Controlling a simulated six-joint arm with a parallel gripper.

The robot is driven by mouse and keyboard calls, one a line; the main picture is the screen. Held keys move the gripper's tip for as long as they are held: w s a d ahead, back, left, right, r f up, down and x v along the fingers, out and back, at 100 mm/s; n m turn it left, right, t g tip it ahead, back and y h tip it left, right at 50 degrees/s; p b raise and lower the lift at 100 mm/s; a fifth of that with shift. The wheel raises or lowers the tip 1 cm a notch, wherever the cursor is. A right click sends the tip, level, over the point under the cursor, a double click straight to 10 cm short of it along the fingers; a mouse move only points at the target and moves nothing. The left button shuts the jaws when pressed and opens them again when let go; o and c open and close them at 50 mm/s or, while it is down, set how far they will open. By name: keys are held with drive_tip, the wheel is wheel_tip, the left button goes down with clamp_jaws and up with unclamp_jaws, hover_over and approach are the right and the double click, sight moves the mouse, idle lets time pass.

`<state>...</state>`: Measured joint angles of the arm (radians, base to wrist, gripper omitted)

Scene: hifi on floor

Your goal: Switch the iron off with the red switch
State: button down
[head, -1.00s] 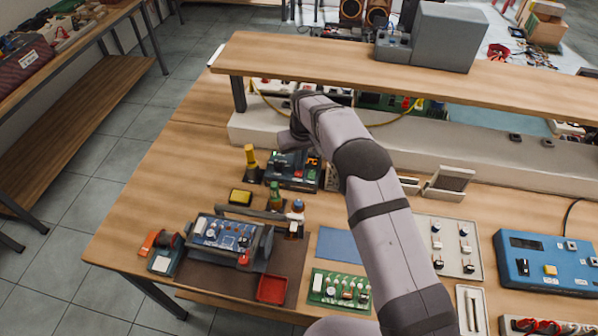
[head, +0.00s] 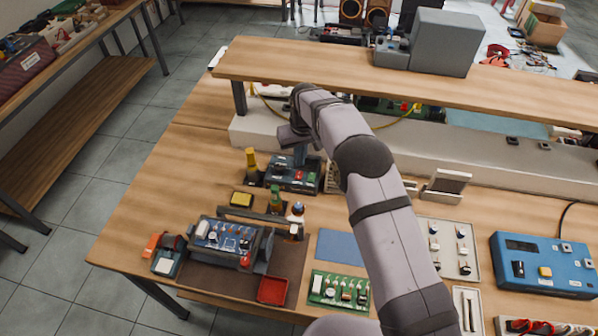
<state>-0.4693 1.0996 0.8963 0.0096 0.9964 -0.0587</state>
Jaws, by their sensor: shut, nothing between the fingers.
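The iron's control box (head: 283,184), a dark teal unit with small controls on its front, stands on the bench left of centre, in front of the long pale ledge. A small red switch (head: 299,175) shows on its front face; its position is too small to read. A yellow-topped holder (head: 251,160) stands just left of the box. My gripper (head: 300,160) is shut and empty. It points down over the rear and top of the box, close above the red switch. I cannot tell whether it touches the box. It hides part of the box's upper face.
The raised wooden shelf (head: 400,80) runs behind and above my wrist. A circuit-board holder (head: 232,238), a green bottle (head: 275,197) and a yellow sponge tin (head: 241,199) stand in front. A blue mat (head: 338,246) lies to the right. A blue instrument (head: 545,262) is far right.

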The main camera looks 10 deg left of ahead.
sight(301, 173)
drive_tip(key=shift+r+p, duration=0.85)
drive_tip(key=shift+r, duration=0.85)
drive_tip(key=s+d+r+m, duration=0.2)
drive_tip(key=s+d+r, duration=0.25)
drive_tip(key=d, duration=0.45)
drive_tip(key=s+d+r+m, duration=0.1)
drive_tip(key=s+d+r, duration=0.2)
drive_tip(key=s+d, duration=0.45)
drive_tip(key=s+d+m, duration=0.1)
drive_tip(key=s+d, duration=0.4)
drive_tip(key=s, duration=0.5)
drive_tip(key=s+d+m+g, duration=0.1)
drive_tip(key=s+d+m, duration=0.1)
drive_tip(key=s+d, duration=0.4)
drive_tip(key=s, duration=0.4)
drive_tip(key=shift+s+d+f+g+h, duration=0.15)
drive_tip(key=shift+f+g+h, duration=0.15)
drive_tip(key=shift+f+h, duration=0.1)
